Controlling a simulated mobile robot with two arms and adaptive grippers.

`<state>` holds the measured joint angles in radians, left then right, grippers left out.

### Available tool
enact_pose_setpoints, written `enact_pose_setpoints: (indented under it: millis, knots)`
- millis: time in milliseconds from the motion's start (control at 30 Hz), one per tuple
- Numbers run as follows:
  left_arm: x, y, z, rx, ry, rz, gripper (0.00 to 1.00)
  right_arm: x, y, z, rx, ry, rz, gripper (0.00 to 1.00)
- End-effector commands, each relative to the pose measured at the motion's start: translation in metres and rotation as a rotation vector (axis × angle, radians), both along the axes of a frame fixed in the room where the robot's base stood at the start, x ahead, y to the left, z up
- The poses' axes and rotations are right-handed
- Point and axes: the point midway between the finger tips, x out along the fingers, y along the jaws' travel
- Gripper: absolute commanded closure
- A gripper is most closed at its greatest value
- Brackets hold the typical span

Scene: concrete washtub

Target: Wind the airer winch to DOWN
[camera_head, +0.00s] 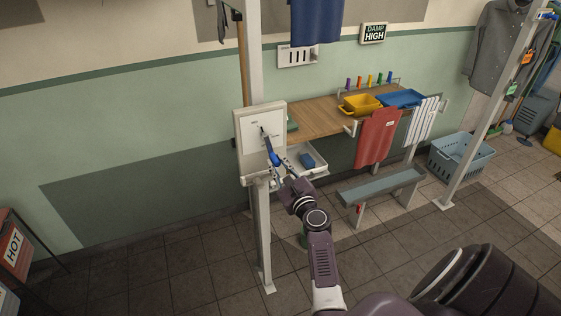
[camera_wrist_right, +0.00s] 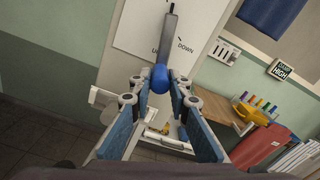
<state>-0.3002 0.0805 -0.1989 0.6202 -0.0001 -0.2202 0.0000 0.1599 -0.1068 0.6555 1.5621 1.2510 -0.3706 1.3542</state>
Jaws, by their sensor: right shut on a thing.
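The airer winch is a white panel (camera_head: 250,122) on a pale post, with a grey crank arm (camera_wrist_right: 169,38) that ends in a blue grip (camera_wrist_right: 159,78). In the head view the crank slants down and right from its hub to the blue grip (camera_head: 274,158). In the right wrist view the word DOWN is right of the crank and a partly hidden label starting with U is left of it. My right gripper (camera_wrist_right: 161,86) is shut on the blue grip, one finger on each side; it also shows in the head view (camera_head: 280,165). My left gripper is not in view.
A white tray (camera_head: 318,172) with a blue item is right of the post. A wooden shelf (camera_head: 310,120) holds yellow and blue trays. A low bench (camera_head: 380,186) and a blue laundry basket (camera_head: 461,158) stand farther right.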

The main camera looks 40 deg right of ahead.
Motion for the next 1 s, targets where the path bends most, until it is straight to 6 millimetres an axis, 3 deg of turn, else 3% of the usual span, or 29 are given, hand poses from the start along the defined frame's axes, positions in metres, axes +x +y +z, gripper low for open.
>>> enact_pose_setpoints:
  millis: [567,600,733,1000]
  knots:
    - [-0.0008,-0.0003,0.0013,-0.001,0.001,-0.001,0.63,0.0016,0.0038,0.0001,0.032,-0.010,0.004,1.00]
    - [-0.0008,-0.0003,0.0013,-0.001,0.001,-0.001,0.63,0.0016,0.0038,0.0002,0.032,-0.010,0.004,0.81]
    - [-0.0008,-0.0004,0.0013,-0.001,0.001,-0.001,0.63,0.0015,0.0035,0.0003,0.032,-0.010,0.004,0.67]
    - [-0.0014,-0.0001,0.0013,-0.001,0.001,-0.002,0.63,0.0006,0.0026,0.0000,0.032,-0.010,0.001,0.66]
